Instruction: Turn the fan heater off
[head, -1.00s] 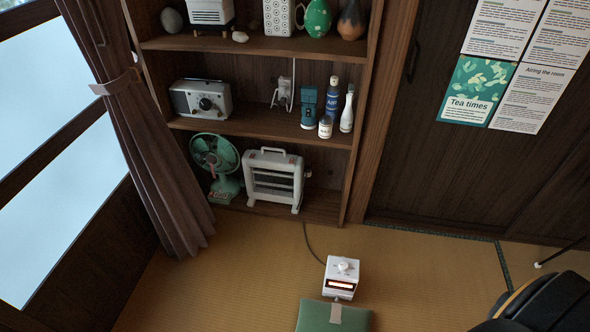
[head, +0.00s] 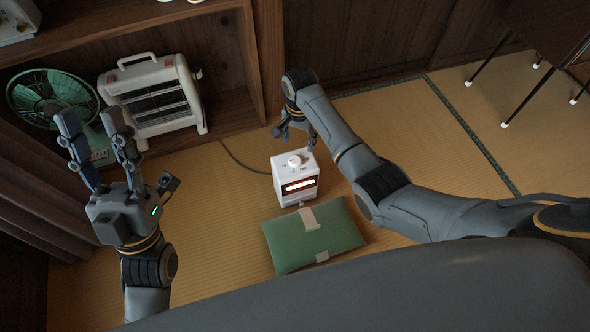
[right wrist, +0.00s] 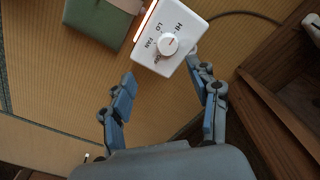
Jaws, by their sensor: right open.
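The fan heater (head: 296,190) is a small white box on the tatami floor, with a glowing orange slot in its front. A round white knob (head: 295,161) sits on its top. In the right wrist view the knob (right wrist: 167,44) has the labels HI, LO and FAN beside it; I cannot tell its setting for sure. My right gripper (head: 293,135) is open just behind and above the heater, apart from the knob. In the wrist view its fingers (right wrist: 166,92) are spread, with the heater beyond them. My left gripper (head: 92,122) is raised at the left, open and empty.
A cord (head: 238,160) runs back from the heater. A green fan (head: 50,98) and a white electric heater (head: 152,95) stand on the bottom shelf at the left.

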